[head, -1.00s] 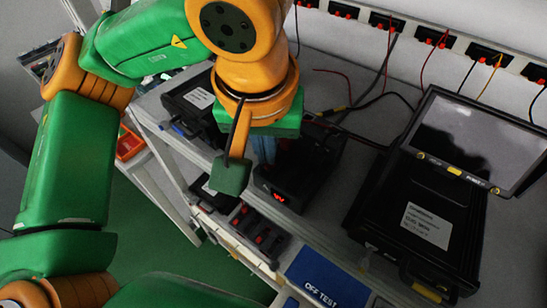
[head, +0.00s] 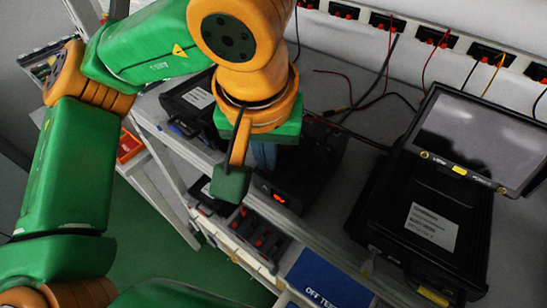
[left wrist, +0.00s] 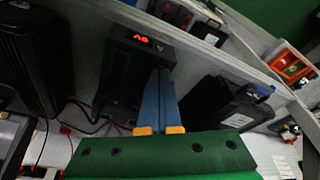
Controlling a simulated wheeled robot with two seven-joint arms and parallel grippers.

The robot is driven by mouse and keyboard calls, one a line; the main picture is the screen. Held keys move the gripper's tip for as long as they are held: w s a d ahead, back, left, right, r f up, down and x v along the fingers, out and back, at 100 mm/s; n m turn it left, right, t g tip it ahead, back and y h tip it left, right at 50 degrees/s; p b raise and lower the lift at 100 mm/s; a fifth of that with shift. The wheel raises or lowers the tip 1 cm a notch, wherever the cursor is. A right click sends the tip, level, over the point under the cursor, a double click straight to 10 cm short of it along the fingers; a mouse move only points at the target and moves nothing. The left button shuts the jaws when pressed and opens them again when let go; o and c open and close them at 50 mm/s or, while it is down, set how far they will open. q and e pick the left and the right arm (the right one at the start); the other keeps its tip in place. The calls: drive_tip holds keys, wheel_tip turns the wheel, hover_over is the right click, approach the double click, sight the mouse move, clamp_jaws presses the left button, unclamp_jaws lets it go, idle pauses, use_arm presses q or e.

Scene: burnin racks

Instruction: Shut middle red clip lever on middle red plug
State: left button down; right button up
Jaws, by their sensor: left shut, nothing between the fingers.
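My left gripper shows in the left wrist view (left wrist: 162,72) as two blue fingers pressed together, with nothing between them. The fingers point at a black device (left wrist: 118,75) with a lit red display; I cannot tell whether they touch it. Small black sockets with red parts (head: 428,37) line the back rail. The middle red plug and its clip lever cannot be made out for certain. My right gripper is not in view.
An open black case (head: 432,228) with a screen lid stands right of the device. Another black case (head: 190,100) stands at its left. Loose red and black cables (head: 385,98) lie behind. A lower shelf holds a black box with red parts (head: 258,233) and a blue "OFF TEST" bin (head: 325,280).

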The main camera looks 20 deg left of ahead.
use_arm(q)
wheel_tip(320, 180, up, 5)
drive_tip(key=p, duration=0.5)
drive_tip(key=shift+r, duration=0.15)
